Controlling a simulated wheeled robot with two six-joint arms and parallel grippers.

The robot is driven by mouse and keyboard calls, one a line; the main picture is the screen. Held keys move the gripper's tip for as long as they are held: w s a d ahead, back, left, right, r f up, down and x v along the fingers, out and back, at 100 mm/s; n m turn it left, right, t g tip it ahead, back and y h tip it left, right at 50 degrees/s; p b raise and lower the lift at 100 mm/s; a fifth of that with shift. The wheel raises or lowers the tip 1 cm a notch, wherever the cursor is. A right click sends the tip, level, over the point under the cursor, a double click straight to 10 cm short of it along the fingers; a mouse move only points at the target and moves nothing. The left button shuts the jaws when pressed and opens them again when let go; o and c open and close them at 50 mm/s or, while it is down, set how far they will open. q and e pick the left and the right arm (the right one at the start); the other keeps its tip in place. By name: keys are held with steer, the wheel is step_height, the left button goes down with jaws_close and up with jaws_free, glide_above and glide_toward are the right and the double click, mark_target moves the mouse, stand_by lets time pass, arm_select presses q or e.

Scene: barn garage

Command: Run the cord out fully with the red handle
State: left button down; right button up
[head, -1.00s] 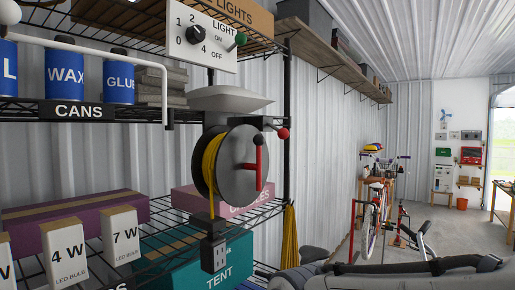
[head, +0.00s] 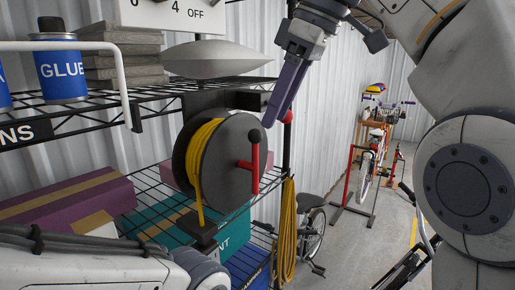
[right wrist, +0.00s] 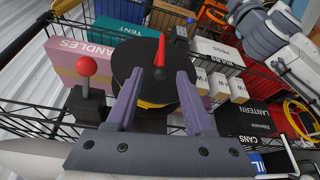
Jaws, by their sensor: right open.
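The dark cord reel (head: 232,160) hangs at the shelf front, with yellow cord (head: 203,150) wound on it. A short length runs down to a black socket end (head: 200,228). The red handle (head: 255,160) sticks out from the reel's face. My right gripper (head: 272,118) is open just above and beside the handle, with purple fingers pointing down. In the right wrist view the red handle (right wrist: 161,50) shows beyond and between the two spread fingers (right wrist: 160,74), apart from them. My left arm shows at the bottom left; its gripper is out of view.
A red-tipped lever (head: 287,117) stands behind my right fingers; its red knob (right wrist: 86,67) is clear in the right wrist view. A pale tray (head: 218,60) sits above the reel. Wire shelves (head: 150,190) hold boxes. A looped yellow cord (head: 287,235) hangs below right.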

mark_target(256, 164)
steer(key=b+x, duration=0.2)
steer(key=x, duration=0.6)
steer(key=shift+a+f, duration=0.25)
steer(key=shift+w+a+f+b, duration=0.1)
steer(key=shift+f+b, duration=0.05)
steer(key=shift+f, duration=0.2)
steer(key=shift+w+a+f+b, duration=0.1)
steer(key=shift+a+f+b, duration=0.05)
steer(key=shift+f, duration=0.2)
jaws_close()
stand_by(0.5)
